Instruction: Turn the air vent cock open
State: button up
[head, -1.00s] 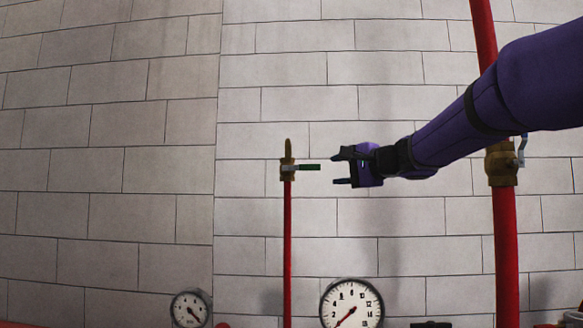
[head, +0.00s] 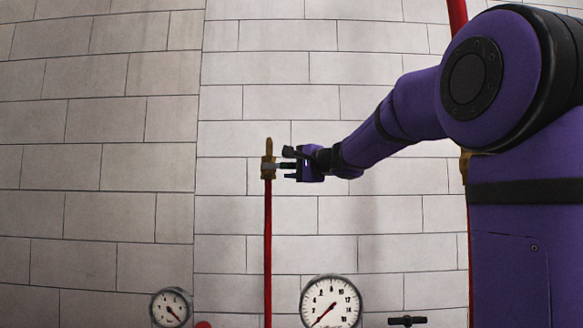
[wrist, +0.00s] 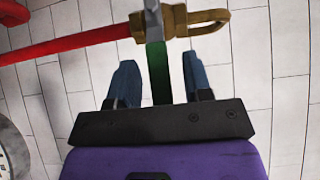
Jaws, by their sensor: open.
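The air vent cock (head: 268,168) is a small brass valve upright on top of a thin red pipe (head: 268,240) in the head view. Its lever sticks out level to the right; its metal root shows, and my gripper hides the green grip. My gripper (head: 289,164) is open, with its fingers around that end. In the wrist view, the brass body (wrist: 205,22) is at the top, and the green lever (wrist: 160,75) runs down between my two fingers (wrist: 160,68). Gaps show on both sides of the lever, so neither finger appears to touch it.
A large gauge (head: 331,304) and a smaller one (head: 171,308) stand below. A black handle (head: 407,321) shows at the lower right. A thick red pipe (head: 458,14) is mostly hidden behind my arm. The pale block wall (head: 100,170) at left is clear.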

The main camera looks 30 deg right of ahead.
jog(key=shift+w, duration=0.15)
jog(key=shift+c, duration=0.4)
grip_shut()
jog(key=shift+r, duration=0.1)
jog(key=r+n+g, duration=0.1)
jog(key=r+n+g+h, duration=0.1)
jog(key=g, duration=0.1)
jog(key=shift+w+a+r+n, duration=0.15)
jog(key=shift+a+r+n, duration=0.15)
jog(key=shift+n, duration=0.1)
jog(key=shift+w+a+r+n+g+h, duration=0.2)
jog(key=shift+a+r+n+g+h, duration=0.05)
jog(key=shift+r+n+g+h, duration=0.25)
jog(key=shift+w+a+r+n+g+h, duration=0.15)
jog(key=shift+a+r+n+g+h, duration=0.1)
jog(key=shift+r+n+g+h, duration=0.25)
jog(key=a+n+g+h, duration=0.1)
jog(key=w+a+r+n+g+h, duration=0.1)
jog(key=shift+w+r+g, duration=0.15)
jog(key=shift+r+g, duration=0.05)
jog(key=shift+g, duration=0.2)
jog(key=shift+w+a+r+n+g+h, duration=0.2)
jog(key=shift+w+a+n+g+h, duration=0.4)
jog(key=shift+h, duration=0.5)
jog(key=shift+w+a+n+g+h, duration=0.2)
jog(key=shift+a+n+g+h, duration=0.3)
jog(key=shift+g+h, duration=0.15)
